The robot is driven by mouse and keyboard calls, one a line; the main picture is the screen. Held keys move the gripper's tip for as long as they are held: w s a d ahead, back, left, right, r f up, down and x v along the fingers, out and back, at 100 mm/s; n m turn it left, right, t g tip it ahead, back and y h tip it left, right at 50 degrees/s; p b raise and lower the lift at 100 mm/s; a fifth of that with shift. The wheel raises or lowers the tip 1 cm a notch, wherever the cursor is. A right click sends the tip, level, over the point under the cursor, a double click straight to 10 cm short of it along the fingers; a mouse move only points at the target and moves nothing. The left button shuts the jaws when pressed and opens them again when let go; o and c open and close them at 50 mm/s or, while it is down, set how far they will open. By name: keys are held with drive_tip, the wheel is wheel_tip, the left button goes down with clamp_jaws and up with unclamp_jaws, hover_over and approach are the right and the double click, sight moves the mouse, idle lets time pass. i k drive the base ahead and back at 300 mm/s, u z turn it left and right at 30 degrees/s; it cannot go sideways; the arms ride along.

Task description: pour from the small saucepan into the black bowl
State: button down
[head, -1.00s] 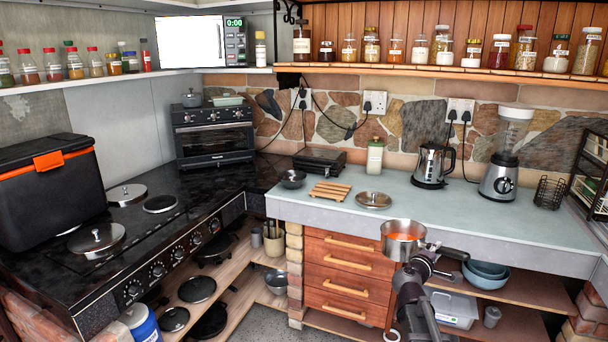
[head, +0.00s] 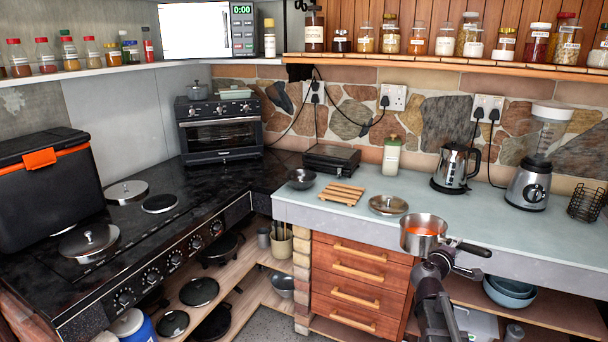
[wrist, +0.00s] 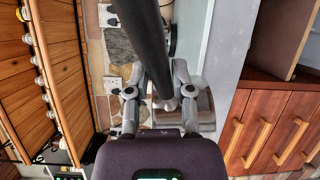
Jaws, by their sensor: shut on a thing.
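The small saucepan (head: 424,240) is steel with a black handle (head: 475,248) and holds something orange-red. It looks about upright, off the counter, near the counter's front edge. My gripper (head: 444,257) is shut on its handle. In the wrist view the dark handle (wrist: 148,40) runs between my gripper's fingers (wrist: 160,90); the pan's contents are not visible there. The black bowl (head: 301,180) stands on the counter at the back left, to the left of a wooden trivet, well apart from the saucepan. The bowl's inside is hard to make out.
Between saucepan and bowl lie a steel lid (head: 388,206) and the wooden trivet (head: 341,193) on the pale counter (head: 330,215). A bottle (head: 391,156), kettle (head: 455,170) and blender (head: 532,180) stand behind and right. A shelf of jars (head: 450,63) runs above.

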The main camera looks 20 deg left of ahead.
sight(299, 180)
drive_tip(key=u, duration=0.45)
drive_tip(key=i, duration=0.9)
drive_tip(key=u, duration=0.55)
